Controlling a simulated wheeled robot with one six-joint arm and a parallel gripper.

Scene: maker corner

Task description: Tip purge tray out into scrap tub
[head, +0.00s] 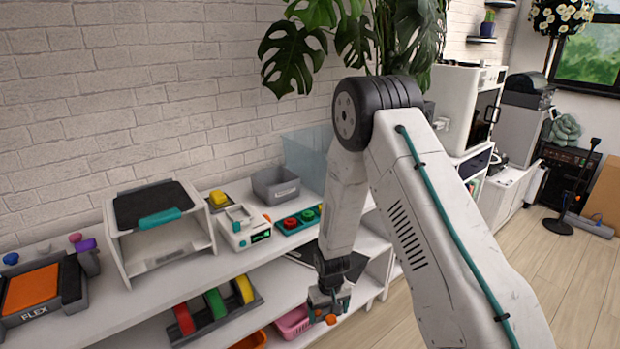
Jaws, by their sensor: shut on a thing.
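My gripper (329,308) hangs low at the end of my arm, in front of the shelf unit, pointing down. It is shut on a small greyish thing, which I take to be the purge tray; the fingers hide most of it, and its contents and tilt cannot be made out. A grey open bin (276,185) and a clear bluish tub (303,155) stand on the top. I cannot tell which of these is the scrap tub.
The top (85,300) holds a white machine (160,235), a small device with a green display (245,228) and an orange plate marked FLEX (30,290). Coloured spools (214,305) stand on the lower shelf. A leafy plant hangs behind my arm. Wooden floor (575,270) is open at right.

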